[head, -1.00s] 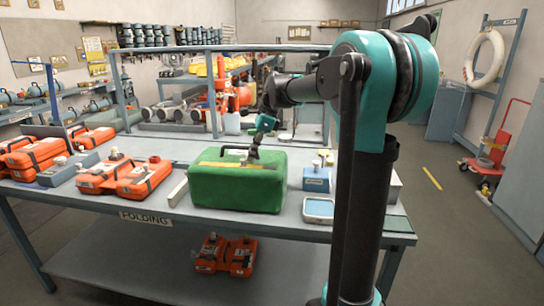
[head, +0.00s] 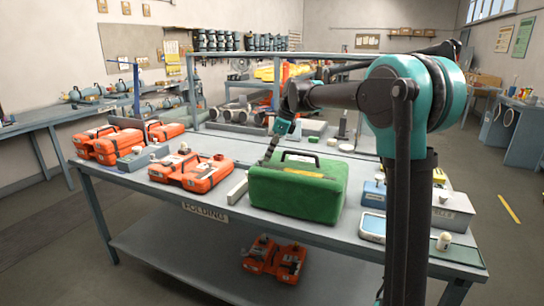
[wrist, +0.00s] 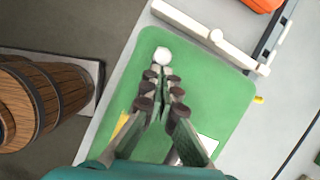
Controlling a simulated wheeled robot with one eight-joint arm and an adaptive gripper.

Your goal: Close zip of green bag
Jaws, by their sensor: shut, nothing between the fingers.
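The green bag (head: 298,190) stands upright on the table, with a dark handle and a yellow strip on its top. My gripper (head: 265,163) is at the left end of the bag's top, pointing down. In the wrist view the bag's green top (wrist: 205,90) fills the middle, and my gripper (wrist: 158,72) is over it, fingers together. A small white round piece (wrist: 162,56) sits just beyond the fingertips. I cannot tell whether they touch it. The yellow strip (wrist: 122,124) is partly hidden by a finger. The zip line is not clear.
A white bar (head: 235,189) lies beside the bag's left side. Orange cases (head: 195,173) are further left. A blue box (head: 374,194) and a pale tray (head: 372,226) are to the right. A brown banded barrel-like thing (wrist: 40,95) shows in the wrist view.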

